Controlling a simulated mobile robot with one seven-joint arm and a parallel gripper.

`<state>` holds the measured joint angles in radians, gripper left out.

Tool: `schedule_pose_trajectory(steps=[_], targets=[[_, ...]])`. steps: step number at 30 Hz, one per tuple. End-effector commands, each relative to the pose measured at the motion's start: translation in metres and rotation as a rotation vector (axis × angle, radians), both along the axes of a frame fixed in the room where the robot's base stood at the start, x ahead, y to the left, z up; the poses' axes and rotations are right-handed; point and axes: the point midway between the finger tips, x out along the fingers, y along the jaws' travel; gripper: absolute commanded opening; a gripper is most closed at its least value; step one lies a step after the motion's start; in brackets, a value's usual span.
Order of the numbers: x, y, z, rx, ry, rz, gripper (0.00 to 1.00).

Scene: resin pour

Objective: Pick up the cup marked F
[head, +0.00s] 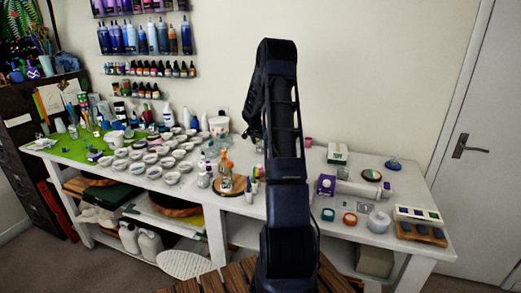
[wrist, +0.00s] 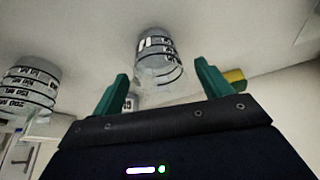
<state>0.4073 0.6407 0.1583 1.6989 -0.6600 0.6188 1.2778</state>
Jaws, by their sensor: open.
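In the wrist view, a clear measuring cup (wrist: 158,58) with dark scale marks is beyond and between the fingertips of my gripper (wrist: 161,69). The green fingers are apart, with nothing seen held between them. A second clear cup (wrist: 30,86) with similar marks is at the left, outside the fingers. I cannot read a letter F on either cup. In the head view my arm covers the middle of the worktable, and my gripper cannot be made out.
The white worktable (head: 150,185) carries many small white cups (head: 155,158) left of my arm. Bottles (head: 225,172) stand on a round wooden board. A yellow-green item (wrist: 235,76) is beside the right finger.

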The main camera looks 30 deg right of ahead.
Motion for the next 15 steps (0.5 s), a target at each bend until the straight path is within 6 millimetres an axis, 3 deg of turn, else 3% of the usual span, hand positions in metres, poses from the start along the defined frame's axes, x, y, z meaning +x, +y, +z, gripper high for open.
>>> schedule_pose_trajectory(steps=[2, 9, 15], targets=[[-0.0001, 0.0001, 0.0001, 0.0, 0.0, 0.0, 0.75], [-0.0002, 0.0003, 0.0, 0.0, 0.0, 0.0, 0.3], [-0.0001, 0.0003, 0.0002, 0.0, 0.0, 0.0, 0.29]])
